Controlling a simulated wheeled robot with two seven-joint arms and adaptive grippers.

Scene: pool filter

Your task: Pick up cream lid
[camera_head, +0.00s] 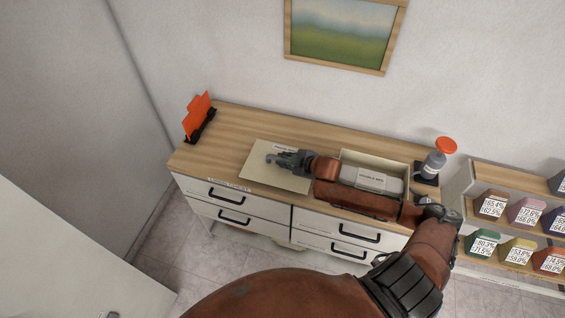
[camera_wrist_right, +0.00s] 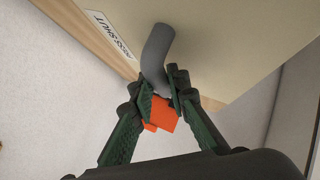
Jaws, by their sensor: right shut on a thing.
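The cream lid (camera_head: 262,176) is a flat panel at the left-middle of the wooden cabinet top (camera_head: 228,123). My right gripper (camera_head: 271,158) is over the lid, shut on its grey curved handle. In the right wrist view the gripper (camera_wrist_right: 162,94) has the handle (camera_wrist_right: 155,52) between its two fingers, with the cream lid (camera_wrist_right: 225,45) behind. I cannot tell whether the lid is resting on the top or slightly raised. My left gripper is not in view.
An open cream box (camera_head: 397,162) holding a grey labelled block (camera_head: 372,179) stands right of the lid, partly behind my right arm. A grey bottle with an orange top (camera_head: 445,146) is further right. An orange rack (camera_head: 197,114) stands at the left end. Shelves (camera_head: 490,180) hold several coloured containers.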

